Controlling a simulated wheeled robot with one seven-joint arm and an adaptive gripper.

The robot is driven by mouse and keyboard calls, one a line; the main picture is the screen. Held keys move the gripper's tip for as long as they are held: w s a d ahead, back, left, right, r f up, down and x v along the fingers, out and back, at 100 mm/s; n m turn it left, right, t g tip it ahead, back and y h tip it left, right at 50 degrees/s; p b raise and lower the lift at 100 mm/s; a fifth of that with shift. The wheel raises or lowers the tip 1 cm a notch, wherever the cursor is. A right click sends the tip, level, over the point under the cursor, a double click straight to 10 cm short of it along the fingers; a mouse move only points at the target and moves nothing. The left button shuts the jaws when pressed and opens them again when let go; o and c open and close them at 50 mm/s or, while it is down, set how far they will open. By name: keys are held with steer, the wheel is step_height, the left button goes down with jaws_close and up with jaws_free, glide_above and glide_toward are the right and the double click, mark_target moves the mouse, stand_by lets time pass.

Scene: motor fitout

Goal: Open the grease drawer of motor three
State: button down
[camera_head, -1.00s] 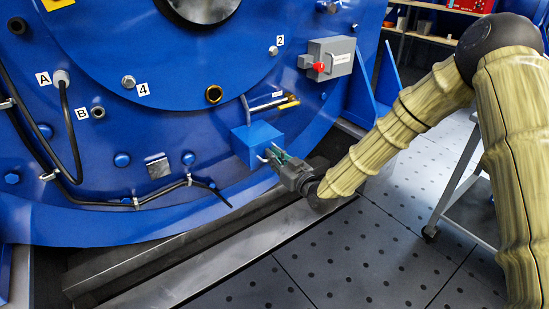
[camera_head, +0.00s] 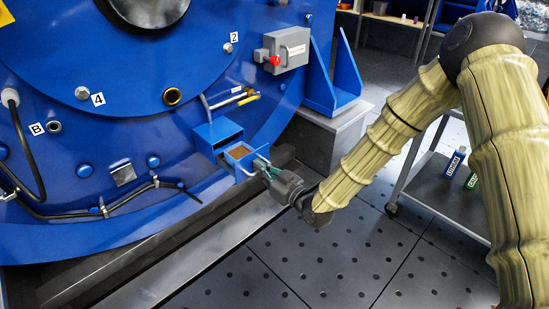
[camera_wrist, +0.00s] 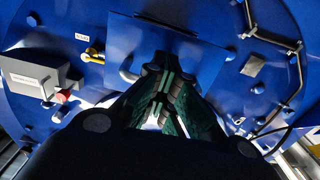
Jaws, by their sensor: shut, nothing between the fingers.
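The grease drawer (camera_head: 240,153) is a small blue drawer on the blue motor. It stands pulled out of its blue housing (camera_head: 213,133), and brownish contents show inside. A pale bar handle (camera_head: 247,170) is on its front. My gripper (camera_head: 262,166) is at the handle, its greenish fingers close to or touching the drawer front. In the wrist view the fingers (camera_wrist: 166,92) are shut together in front of a blue panel (camera_wrist: 125,45). The exact contact between fingers and handle is hidden.
A grey box (camera_head: 291,48) with a red knob sits above right on the motor. Yellow-tipped fittings (camera_head: 247,97) are just above the drawer. A dark cable (camera_head: 120,202) runs at the left. A grey cart (camera_head: 445,195) with bottles stands at the right. The perforated floor (camera_head: 330,255) is clear.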

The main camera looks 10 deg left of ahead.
steer(key=shift+s+d, duration=0.15)
steer(key=shift+f, duration=0.1)
steer(key=shift+c, duration=2)
jaws_free()
